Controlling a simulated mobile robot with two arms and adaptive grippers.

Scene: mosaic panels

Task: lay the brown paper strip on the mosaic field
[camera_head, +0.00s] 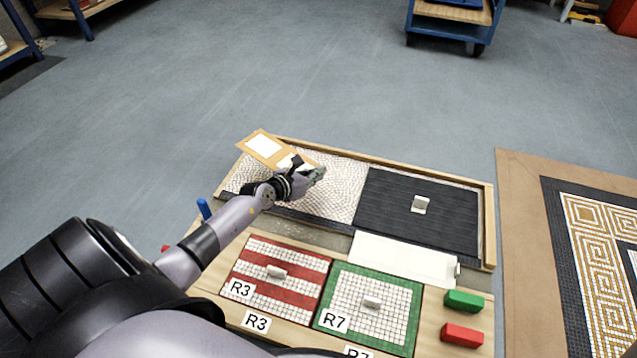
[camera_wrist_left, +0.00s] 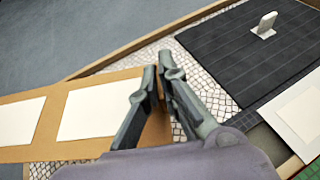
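The brown paper strip (camera_head: 279,158) has white rectangles on it and lies at a slant over the back left of the mosaic field (camera_head: 340,191). Its far left corner reaches past the wooden frame. My left gripper (camera_head: 314,175) is at the strip's right end. In the left wrist view, the gripper's fingers (camera_wrist_left: 160,78) are close together with the end of the brown strip (camera_wrist_left: 50,105) between them. The pale mosaic field (camera_wrist_left: 200,78) shows beside and behind the fingers. I cannot tell whether the strip touches the field. My right gripper is not in view.
A dark panel with a pale handle (camera_head: 421,205) lies right of the field. In front are a red-striped panel R3 (camera_head: 276,288), a green-bordered panel R7 (camera_head: 371,318), a white sheet (camera_head: 400,258), a green block (camera_head: 463,301) and a red block (camera_head: 461,336).

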